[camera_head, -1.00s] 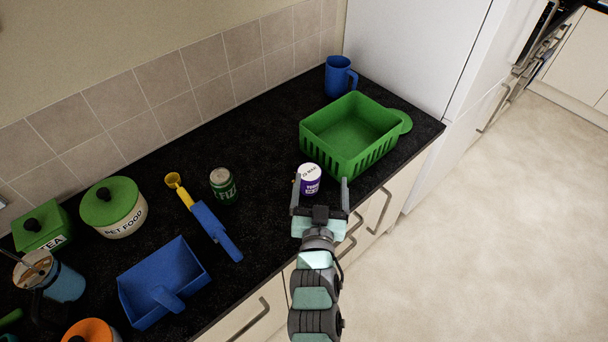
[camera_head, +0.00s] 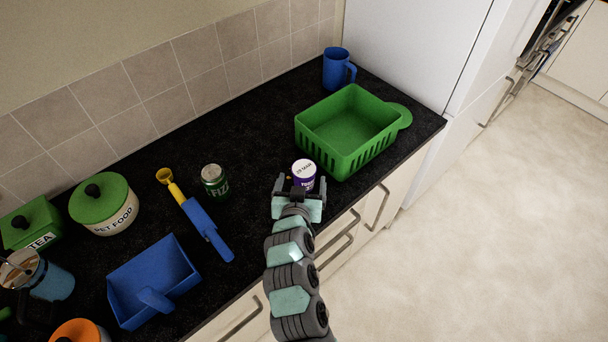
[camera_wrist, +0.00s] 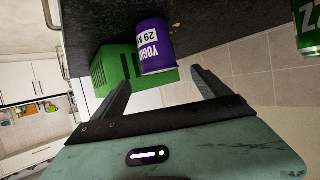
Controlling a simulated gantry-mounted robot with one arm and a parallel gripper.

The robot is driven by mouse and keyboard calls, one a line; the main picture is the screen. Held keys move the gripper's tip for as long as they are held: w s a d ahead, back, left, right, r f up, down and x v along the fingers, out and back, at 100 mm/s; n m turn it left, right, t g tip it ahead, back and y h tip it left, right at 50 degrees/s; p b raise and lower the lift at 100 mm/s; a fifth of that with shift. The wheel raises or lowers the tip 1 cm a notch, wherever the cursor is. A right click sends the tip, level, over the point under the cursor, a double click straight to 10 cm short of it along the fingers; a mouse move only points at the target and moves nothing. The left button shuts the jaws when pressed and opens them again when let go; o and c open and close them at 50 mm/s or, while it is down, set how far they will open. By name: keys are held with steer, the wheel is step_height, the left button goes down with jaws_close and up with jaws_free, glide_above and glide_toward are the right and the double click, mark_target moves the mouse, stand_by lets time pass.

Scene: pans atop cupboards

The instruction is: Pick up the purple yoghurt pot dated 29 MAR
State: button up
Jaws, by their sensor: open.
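In the wrist view the purple yoghurt pot (camera_wrist: 154,46) shows a white label reading "YOGH" and "29 M", partly cut off. My gripper (camera_head: 298,184) is open and empty, right at the front of the pot. In the wrist view the fingers of my gripper (camera_wrist: 160,82) point at the pot from either side of its lower picture edge, with the pot ahead of them. I cannot tell whether they touch it.
A green basket (camera_head: 355,152) stands close behind the pot to the right. A blue scoop-like tray (camera_head: 125,283) sits front left, and a blue jug (camera_head: 337,70) stands at the back.

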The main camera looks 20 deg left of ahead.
mark_target(304, 169)
steer(key=shift+p+x, duration=0.95)
steer(key=shift+x, duration=1.75)
steer(key=shift+r, duration=0.15)
steer(key=c, duration=1.7)
steer(key=shift+o, duration=0.2)
